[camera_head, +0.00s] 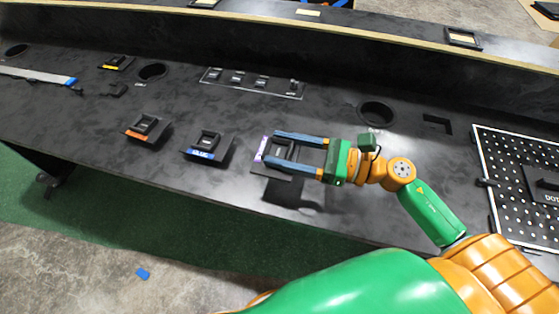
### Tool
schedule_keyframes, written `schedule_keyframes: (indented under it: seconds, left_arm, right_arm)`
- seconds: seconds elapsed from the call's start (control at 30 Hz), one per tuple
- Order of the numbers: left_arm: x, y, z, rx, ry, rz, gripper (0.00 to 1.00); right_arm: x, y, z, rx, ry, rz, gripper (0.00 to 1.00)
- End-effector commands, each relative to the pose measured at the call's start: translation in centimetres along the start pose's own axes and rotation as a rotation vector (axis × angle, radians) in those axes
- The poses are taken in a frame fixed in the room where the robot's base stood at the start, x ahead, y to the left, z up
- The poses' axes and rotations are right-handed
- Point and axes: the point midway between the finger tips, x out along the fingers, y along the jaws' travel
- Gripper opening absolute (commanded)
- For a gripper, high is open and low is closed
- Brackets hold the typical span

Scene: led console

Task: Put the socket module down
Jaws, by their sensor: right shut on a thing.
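A dark socket module with a purple label strip (263,149) is on or just above the black console top, near the middle of the head view. My right gripper (284,160) reaches in from the right, its two blue-grey fingers on either side of this module and shut on it. The fingers hide parts of the module's sides. A dark shadow lies on the console just below the gripper. I cannot tell whether the module touches the surface. My left gripper is not in view.
Modules with blue (207,148), orange (145,129) and yellow (116,62) labels lie to the left. A slotted panel (252,85) is behind, and a round hole (376,113) is behind right. A perforated plate (514,190) stands at the right. The console's front edge is close.

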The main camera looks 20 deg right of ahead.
Motion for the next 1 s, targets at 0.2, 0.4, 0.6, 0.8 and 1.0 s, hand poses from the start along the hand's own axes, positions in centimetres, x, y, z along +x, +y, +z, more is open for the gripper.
schedule_keyframes:
  seconds: [0.2,0.4,0.6,0.8,1.0]
  left_arm:
    - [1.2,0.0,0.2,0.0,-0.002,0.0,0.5]
    - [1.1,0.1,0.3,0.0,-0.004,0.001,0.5]
    - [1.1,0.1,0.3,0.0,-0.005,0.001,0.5]
    - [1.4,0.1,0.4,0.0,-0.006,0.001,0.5]
    - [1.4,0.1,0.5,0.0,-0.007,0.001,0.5]
  right_arm:
    - [1.0,-2.4,-3.3,0.0,-0.003,-0.001,0.0]
    - [1.0,-2.3,-6.0,0.0,-0.002,0.001,0.0]
    - [1.0,-2.3,-6.0,-0.002,-0.002,0.001,0.0]
    - [1.0,-2.3,-6.3,-0.001,-0.001,0.001,0.81]
    - [1.0,-2.3,-6.3,-0.001,-0.001,0.001,0.95]
